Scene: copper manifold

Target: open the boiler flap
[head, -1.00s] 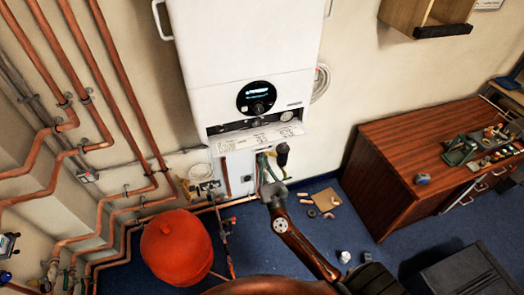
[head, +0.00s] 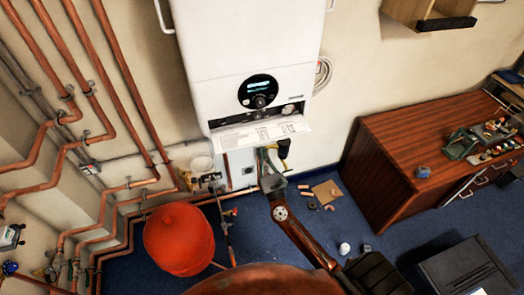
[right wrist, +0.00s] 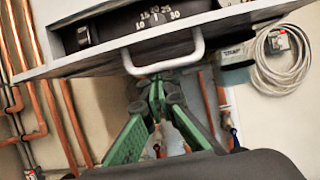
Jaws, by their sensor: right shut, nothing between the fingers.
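The white boiler (head: 245,45) hangs on the wall in the head view. Its flap (head: 262,132), with a printed sheet on its face, stands out from the lower front, folded down, and a dark recess shows above it. In the right wrist view the flap's white edge (right wrist: 75,66) slants across the top, with a white loop handle (right wrist: 165,62) on it. My right gripper (right wrist: 158,90) has green fingers, shut and empty, just below the handle; I cannot tell if they touch it. It also shows in the head view (head: 265,158) under the flap. My left gripper is out of view.
Copper pipes (head: 115,80) run down the left wall. A red tank (head: 179,239) stands on the floor below the boiler. A wooden cabinet (head: 400,150) with tools stands at right. Small parts lie on the blue floor around a cardboard piece (head: 327,192).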

